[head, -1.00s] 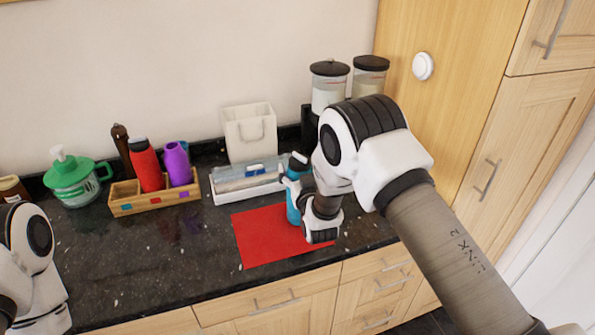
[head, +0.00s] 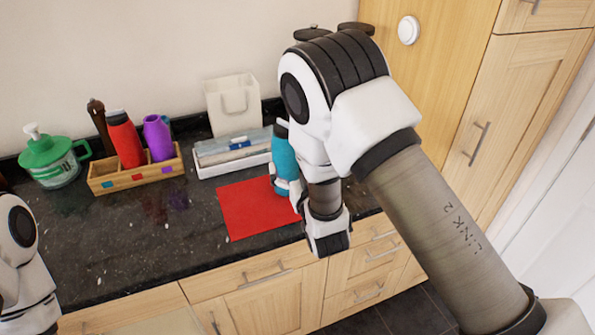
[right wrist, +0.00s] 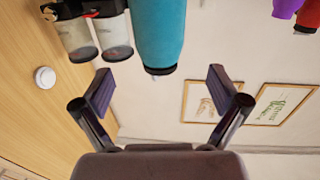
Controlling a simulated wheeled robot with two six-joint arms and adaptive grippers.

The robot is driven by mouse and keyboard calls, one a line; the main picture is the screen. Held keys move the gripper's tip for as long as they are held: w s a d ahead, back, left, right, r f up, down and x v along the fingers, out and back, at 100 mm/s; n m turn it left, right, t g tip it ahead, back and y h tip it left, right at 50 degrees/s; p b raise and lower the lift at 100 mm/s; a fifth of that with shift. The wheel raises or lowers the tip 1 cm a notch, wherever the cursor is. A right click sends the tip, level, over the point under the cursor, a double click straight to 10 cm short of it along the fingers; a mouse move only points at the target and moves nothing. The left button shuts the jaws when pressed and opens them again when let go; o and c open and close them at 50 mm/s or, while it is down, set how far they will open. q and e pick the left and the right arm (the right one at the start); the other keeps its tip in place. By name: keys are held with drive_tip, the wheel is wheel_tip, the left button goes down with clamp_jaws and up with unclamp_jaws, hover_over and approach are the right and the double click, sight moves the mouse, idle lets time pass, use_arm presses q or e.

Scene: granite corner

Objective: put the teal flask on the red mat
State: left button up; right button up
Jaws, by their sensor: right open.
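The teal flask (head: 285,158) stands upright at the right side of the red mat (head: 245,208); my right arm hides part of its base and the mat's right edge, so I cannot tell if it is wholly on the mat. In the right wrist view the flask (right wrist: 160,32) appears upside down, beyond the fingertips. My right gripper (right wrist: 162,85) is open, with nothing between its fingers. In the head view it is low in front of the flask, mostly hidden by my wrist. My left arm shows at the left edge; its gripper is out of view.
A wooden box (head: 135,172) with red and purple bottles stands left of the mat, beside a green-lidded jar (head: 50,160). A white tray (head: 232,152) and white bag-shaped holder (head: 233,105) stand behind the mat. The counter's left front is clear.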

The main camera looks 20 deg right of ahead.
drive_tip(key=s+f+g, duration=0.1)
drive_tip(key=f, duration=0.2)
drive_tip(key=s+d+f+g, duration=0.1)
drive_tip(key=s+f, duration=0.1)
drive_tip(key=f, duration=0.1)
drive_tip(key=s+f+g, duration=0.1)
drive_tip(key=f, duration=0.2)
drive_tip(key=shift+s+d, duration=0.15)
drive_tip(key=shift+d, duration=0.25)
drive_tip(key=s+d+f+g, duration=0.3)
drive_tip(key=s+f+g, duration=0.8)
drive_tip(key=s+f, duration=0.8)
drive_tip(key=s+f+g+y, duration=0.1)
drive_tip(key=s+g, duration=0.3)
drive_tip(key=s, duration=0.9)
drive_tip(key=shift+a+f, duration=0.35)
drive_tip(key=shift+a, duration=0.05)
